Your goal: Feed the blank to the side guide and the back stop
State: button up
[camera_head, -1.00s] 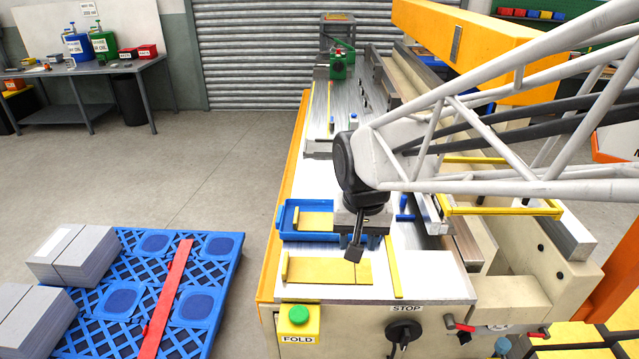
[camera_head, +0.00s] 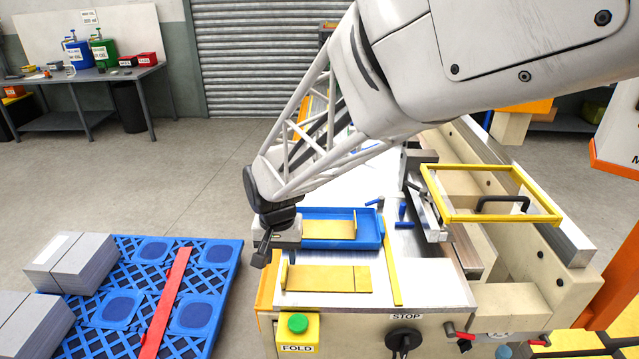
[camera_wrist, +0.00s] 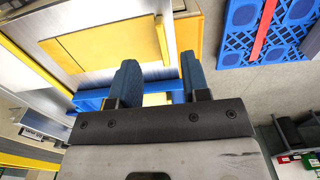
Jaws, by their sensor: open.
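A flat gold blank (camera_head: 325,279) lies on the pale metal table, with a small upright gold piece at its left end and a thin line near its right end. It also shows in the wrist view (camera_wrist: 95,50). A long yellow strip (camera_head: 390,265), seemingly the side guide, lies to its right with a gap between. I cannot make out the back stop. My gripper (camera_head: 263,256) is open and empty at the table's left edge, left of the blank. In the wrist view its two dark fingers (camera_wrist: 160,80) are apart with nothing held.
A blue tray (camera_head: 381,228) holding another gold piece (camera_head: 328,229) is behind the blank. A yellow frame (camera_head: 490,217) stands at the right. The FOLD button box (camera_head: 298,336) is at the front. A blue pallet (camera_head: 225,285) with grey stacks is on the floor at left.

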aim_at(283, 279)
jog(key=shift+f, duration=1.25)
jog(key=shift+f, duration=2.65)
grip_shut()
